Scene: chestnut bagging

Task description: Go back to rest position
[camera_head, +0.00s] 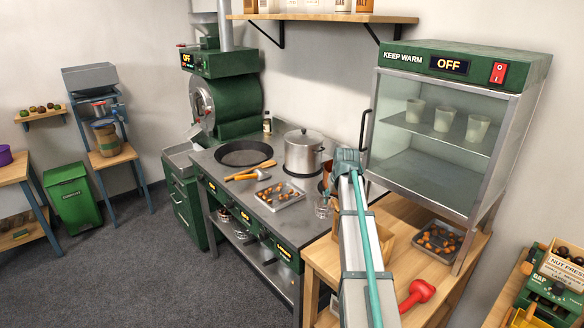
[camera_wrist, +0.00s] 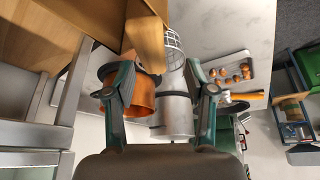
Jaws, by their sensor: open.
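My gripper (camera_wrist: 158,72) shows in the wrist view with its two green-grey fingers spread apart. No object is clearly held between them. In the head view my arm reaches from the bottom edge up to the right end of the stove counter. Its far end hides the fingers there, and part of the copper vessel (camera_head: 327,176) shows just left of it.
The stove counter (camera_head: 225,183) bears a steel pot (camera_head: 303,153), a dark pan (camera_head: 244,153) and a tray of chestnuts (camera_head: 279,195). The keep-warm cabinet (camera_head: 440,150) stands close right of my arm. A wooden table (camera_head: 335,255) lies below it. The grey floor (camera_head: 130,265) at left is free.

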